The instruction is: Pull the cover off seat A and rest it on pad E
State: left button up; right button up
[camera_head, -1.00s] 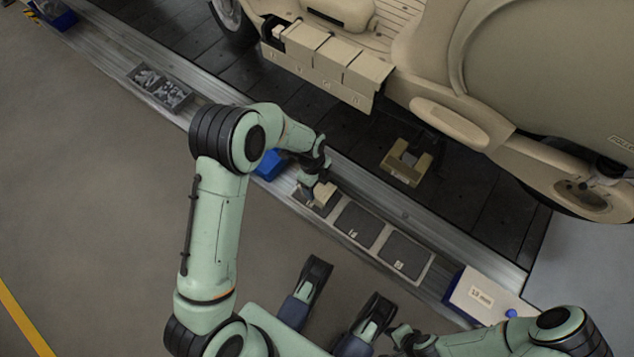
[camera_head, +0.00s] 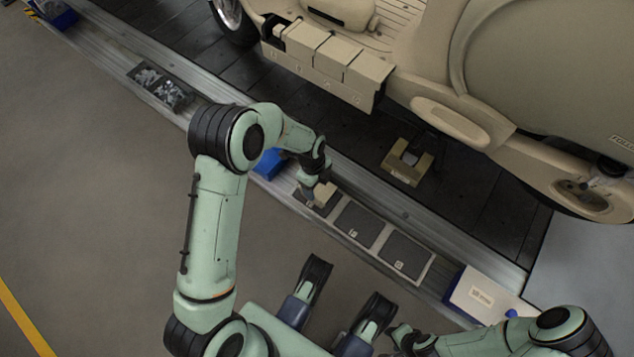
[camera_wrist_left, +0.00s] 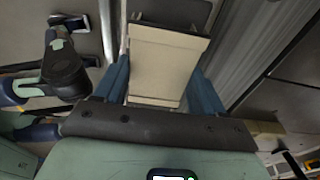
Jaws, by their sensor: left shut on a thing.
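My left gripper (camera_head: 321,187) is shut on a small cream cover (camera_head: 326,191). It is over the leftmost dark pad, pad E (camera_head: 326,211), on the rail. In the left wrist view the cover (camera_wrist_left: 165,65) sits between the two blue fingers, with a dark pad edge behind it. I cannot tell whether the cover touches the pad. Seat A (camera_head: 272,28) is at the left end of the cream row on the scooter's side and shows a dark, uncovered face. My right arm is at the bottom right; its gripper's jaws (camera_head: 396,334) are not clear.
Two more dark pads (camera_head: 360,224) lie to the right, bare. A blue bin (camera_head: 269,163) is just left of pad E. A white box (camera_head: 487,296) stands at the rail's right. A cream block (camera_head: 407,162) lies on the dark slats. Other covered seats (camera_head: 335,57) continue the row.

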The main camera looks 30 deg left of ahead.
pick_arm(q)
jog(key=o, duration=1.2)
jog(key=shift+o, duration=0.2)
jog(key=shift+r, duration=0.25)
notch_tip(320, 180, up, 13)
jog(key=a+p, duration=0.1)
jog(key=p, duration=0.3)
jog(key=shift+a, duration=0.3)
pick_arm(e)
jog(key=w+r+t, duration=0.2)
jog(key=w+r, duration=0.3)
jog(key=w, duration=0.1)
jog(key=shift+w+a+r+n, duration=0.3)
jog(key=shift+a+r, duration=0.05)
jog(key=shift+a, duration=0.1)
pick_arm(q)
jog(key=shift+w+f, duration=0.1)
